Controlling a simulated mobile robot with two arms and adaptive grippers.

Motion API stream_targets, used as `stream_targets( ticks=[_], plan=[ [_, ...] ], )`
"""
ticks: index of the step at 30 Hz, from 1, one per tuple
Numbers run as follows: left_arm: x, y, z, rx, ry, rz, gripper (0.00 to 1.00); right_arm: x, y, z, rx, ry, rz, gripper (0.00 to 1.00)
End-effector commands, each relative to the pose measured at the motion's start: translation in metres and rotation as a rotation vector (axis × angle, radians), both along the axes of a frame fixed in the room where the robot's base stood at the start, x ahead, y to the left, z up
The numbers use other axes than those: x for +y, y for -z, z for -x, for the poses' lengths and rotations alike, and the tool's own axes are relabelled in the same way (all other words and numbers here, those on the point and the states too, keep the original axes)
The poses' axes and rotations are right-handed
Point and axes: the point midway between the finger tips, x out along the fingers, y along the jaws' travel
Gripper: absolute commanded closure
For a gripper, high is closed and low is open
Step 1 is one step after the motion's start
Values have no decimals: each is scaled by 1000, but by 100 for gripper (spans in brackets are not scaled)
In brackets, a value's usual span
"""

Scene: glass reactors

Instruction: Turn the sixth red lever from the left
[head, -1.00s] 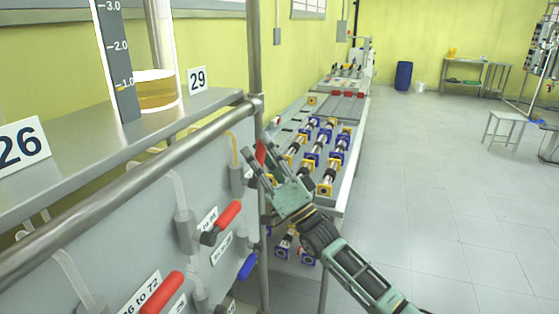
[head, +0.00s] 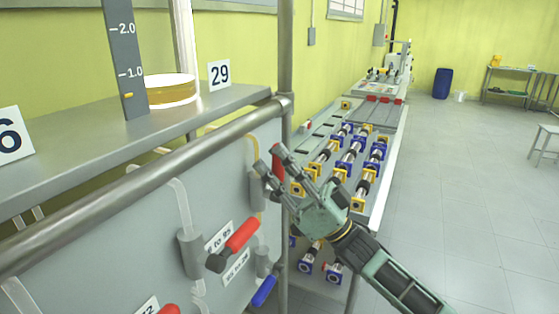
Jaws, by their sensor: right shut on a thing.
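My right gripper (head: 270,159) is at the right end of the grey panel, shut on a red lever (head: 278,163) that is partly hidden by its fingers. A second red lever (head: 242,235) slants up to the right, lower on the panel, beside a white label. A third red lever (head: 170,310) is cut off at the bottom edge. My left gripper is not in view.
A blue lever (head: 264,291) sits low on the panel. A metal rail (head: 150,181) and an upright post (head: 286,60) frame the panel. Open floor lies to the right.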

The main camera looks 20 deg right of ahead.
Motion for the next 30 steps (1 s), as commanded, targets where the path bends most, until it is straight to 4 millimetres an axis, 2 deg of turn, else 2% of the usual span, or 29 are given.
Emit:
stream_targets(
  ticks=[1,10,11,17,26,30],
  plan=[
    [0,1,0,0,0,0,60,2,5,0,7,-2,4,100],
    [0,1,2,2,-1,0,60,2,5,0,9,-3,4,100],
    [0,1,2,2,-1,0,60,2,5,0,9,-3,4,79],
    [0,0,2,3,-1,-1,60,1,3,0,6,-2,3,62],
    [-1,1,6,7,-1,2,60,0,2,0,4,-1,1,62],
    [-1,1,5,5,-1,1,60,-6,12,6,5,0,2,62]
  ],
)
